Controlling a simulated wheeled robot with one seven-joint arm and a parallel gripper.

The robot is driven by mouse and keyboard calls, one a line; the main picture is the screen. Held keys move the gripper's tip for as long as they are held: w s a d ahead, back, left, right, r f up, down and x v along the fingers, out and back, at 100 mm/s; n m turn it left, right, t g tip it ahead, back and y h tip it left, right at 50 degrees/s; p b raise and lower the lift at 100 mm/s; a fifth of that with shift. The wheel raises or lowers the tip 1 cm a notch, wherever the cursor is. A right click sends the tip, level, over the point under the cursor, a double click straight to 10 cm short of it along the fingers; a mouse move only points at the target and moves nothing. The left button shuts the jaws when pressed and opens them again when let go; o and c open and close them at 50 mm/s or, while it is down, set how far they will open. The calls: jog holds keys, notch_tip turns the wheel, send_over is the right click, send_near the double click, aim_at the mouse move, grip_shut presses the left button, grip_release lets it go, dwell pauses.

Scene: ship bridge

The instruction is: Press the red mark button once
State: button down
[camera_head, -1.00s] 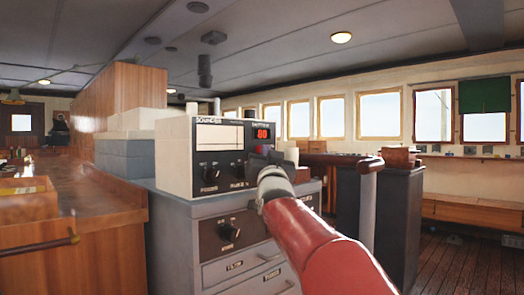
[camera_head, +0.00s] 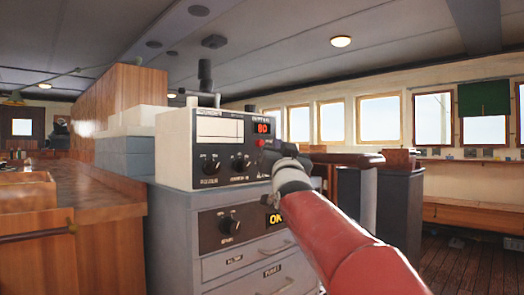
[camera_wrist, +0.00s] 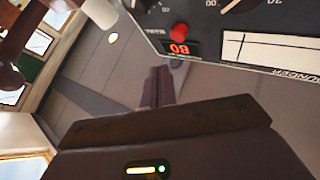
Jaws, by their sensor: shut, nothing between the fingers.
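The red mark button (camera_head: 261,143) is a small red knob on the sounder's front panel, just below the lit red "80" display (camera_head: 262,128). In the wrist view the red button (camera_wrist: 180,31) stands out from the dark panel, beyond and to the right of the fingertips. My gripper (camera_head: 281,149) is just right of the button in the head view, and a gap shows between them. In the wrist view my gripper (camera_wrist: 157,74) has its fingers together with nothing between them. The sounder (camera_head: 174,150) is a pale box with a dark front.
The sounder stands on a grey cabinet (camera_head: 172,225) with drawers, a knob and a lit "ON" sign (camera_head: 275,219). Two black dials (camera_head: 240,162) sit low on the sounder's panel. A wooden counter (camera_head: 105,195) is at left. Dark consoles (camera_head: 400,205) stand at right.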

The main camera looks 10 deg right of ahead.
jog(key=shift+s+d+b, duration=0.65)
jog(key=shift+s+d, duration=0.1)
jog(key=shift+s, duration=0.25)
jog(key=s+f+n+g+p, duration=0.1)
jog(key=s+f+g+p, duration=0.2)
jog(key=s+f+g, duration=0.6)
jog(key=s+f+n+g+p, duration=0.2)
jog(key=s+f+g, duration=0.7)
jog(key=s+f, duration=1.7)
notch_tip(320, 180, down, 6)
jog(key=shift+s+a+r+y+p, duration=0.2)
jog(key=shift+s+a+y+p, duration=0.15)
jog(key=shift+p, duration=0.4)
